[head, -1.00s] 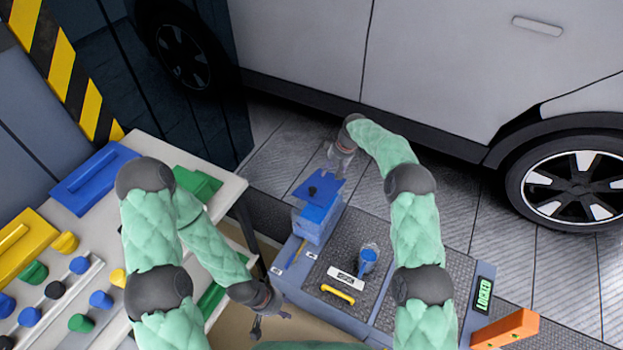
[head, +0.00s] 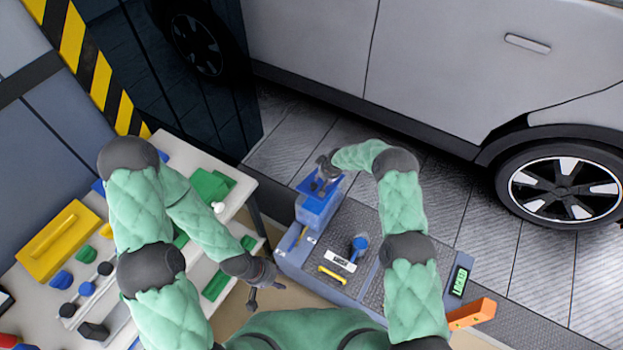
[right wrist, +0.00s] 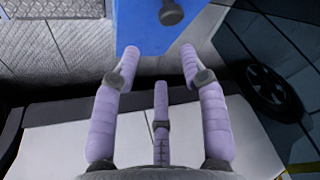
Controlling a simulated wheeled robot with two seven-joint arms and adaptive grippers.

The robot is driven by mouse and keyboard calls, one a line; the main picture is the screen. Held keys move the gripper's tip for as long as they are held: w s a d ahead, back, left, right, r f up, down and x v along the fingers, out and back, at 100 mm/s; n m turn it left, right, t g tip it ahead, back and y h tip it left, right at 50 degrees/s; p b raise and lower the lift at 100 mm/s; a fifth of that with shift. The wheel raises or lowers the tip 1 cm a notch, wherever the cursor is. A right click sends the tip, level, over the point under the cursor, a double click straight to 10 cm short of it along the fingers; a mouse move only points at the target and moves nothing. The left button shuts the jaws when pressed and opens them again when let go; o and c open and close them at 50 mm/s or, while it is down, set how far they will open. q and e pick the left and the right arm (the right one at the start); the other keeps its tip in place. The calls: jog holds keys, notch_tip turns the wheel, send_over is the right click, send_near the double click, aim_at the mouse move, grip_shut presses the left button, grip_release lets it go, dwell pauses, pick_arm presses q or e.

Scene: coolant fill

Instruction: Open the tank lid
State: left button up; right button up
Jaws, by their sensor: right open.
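The blue tank (head: 316,211) stands at the far left corner of the grey cart. Its blue lid (head: 309,184) lies on top, partly hidden by my right gripper (head: 325,178). In the right wrist view, the lid (right wrist: 145,25) shows a dark round knob (right wrist: 172,12) at the top edge. The right gripper (right wrist: 158,52) is open and empty, its fingers spread, with the knob beyond the fingertips. My left gripper (head: 266,295) hangs by the cart's left side, apart from the tank, with its fingers spread and nothing between them.
The cart holds a blue cup (head: 359,246), a white label plate (head: 341,261), a yellow handle (head: 332,275) and a display (head: 459,282). An orange block (head: 472,313) is at the right. A table (head: 235,190) with coloured parts stands left. A car (head: 440,70) is behind.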

aim_at(314, 185)
pick_arm(q)
jog(key=shift+s+f+b, duration=0.2)
jog(key=shift+f+b, duration=0.5)
jog(key=shift+b, duration=0.5)
pick_arm(e)
jog(key=shift+y, duration=0.3)
jog(key=shift+s+a+x, duration=0.15)
jog(key=shift+a+x, duration=0.1)
jog(key=shift+x, duration=1.45)
jog(key=shift+s+a+x, duration=0.15)
jog(key=shift+a+x, duration=0.1)
jog(key=shift+x, duration=1.4)
jog(key=shift+s+a+x, duration=0.15)
jog(key=shift+a+x, duration=0.05)
jog(key=shift+x, duration=1.5)
grip_shut()
jog(key=shift+r, duration=0.1)
